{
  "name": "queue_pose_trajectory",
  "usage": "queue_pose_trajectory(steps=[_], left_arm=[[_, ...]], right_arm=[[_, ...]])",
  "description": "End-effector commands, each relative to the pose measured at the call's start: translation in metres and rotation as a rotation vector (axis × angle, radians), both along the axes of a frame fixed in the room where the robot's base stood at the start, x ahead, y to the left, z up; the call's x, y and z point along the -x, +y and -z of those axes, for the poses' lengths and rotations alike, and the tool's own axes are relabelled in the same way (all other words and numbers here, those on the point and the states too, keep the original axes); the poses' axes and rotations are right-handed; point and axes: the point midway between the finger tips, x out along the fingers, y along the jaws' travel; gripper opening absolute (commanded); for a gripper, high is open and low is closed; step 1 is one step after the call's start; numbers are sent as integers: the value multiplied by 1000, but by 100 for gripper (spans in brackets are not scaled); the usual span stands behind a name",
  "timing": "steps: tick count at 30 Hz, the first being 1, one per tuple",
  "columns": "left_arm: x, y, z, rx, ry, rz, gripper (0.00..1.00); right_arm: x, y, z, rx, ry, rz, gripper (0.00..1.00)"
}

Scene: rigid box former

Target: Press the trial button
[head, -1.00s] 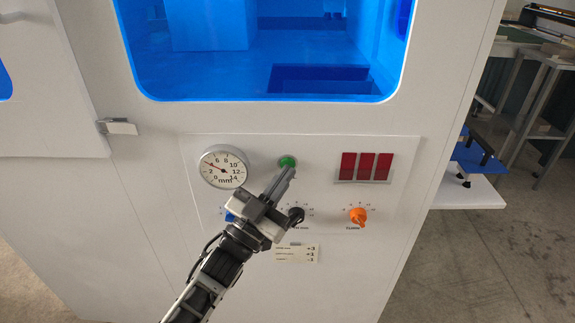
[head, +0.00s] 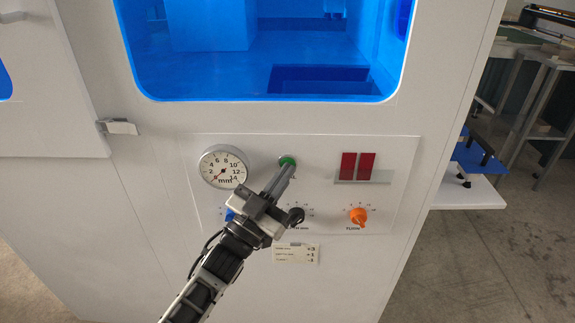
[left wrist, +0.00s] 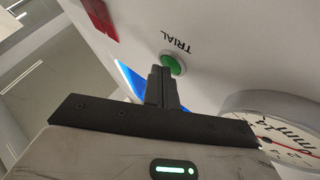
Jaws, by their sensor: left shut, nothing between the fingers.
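The green trial button (head: 287,161) is on the white front panel, between the round gauge and the red blocks. In the left wrist view the green button (left wrist: 173,64) has the word TRIAL beside it. My left gripper (head: 289,167) is shut and empty, its fingertips right at the lower edge of the button. In the left wrist view the shut fingertips (left wrist: 160,70) overlap the button's edge; I cannot tell whether they touch it. My right gripper is not in view.
The mm gauge (head: 223,167) has its red needle near 0. Two red blocks (head: 358,166) sit on a small ledge. Below are a blue knob (head: 229,215), partly hidden, a black knob (head: 296,214) and an orange knob (head: 357,216). A label card (head: 296,253) is lower down.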

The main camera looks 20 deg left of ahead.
Motion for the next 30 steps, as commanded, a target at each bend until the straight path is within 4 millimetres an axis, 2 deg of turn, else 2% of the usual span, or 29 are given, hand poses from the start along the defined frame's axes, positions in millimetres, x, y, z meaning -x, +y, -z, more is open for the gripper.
queue_pose_trajectory(steps=[10, 21, 30], left_arm=[[0, 0, 0, 0, 1, -1, 0], [15, -4, -1, 1, 1, -1, 0], [16, -4, 0, 1, 0, -1, 0]], right_arm=[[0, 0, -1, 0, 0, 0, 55], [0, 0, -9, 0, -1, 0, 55], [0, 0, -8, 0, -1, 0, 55]])
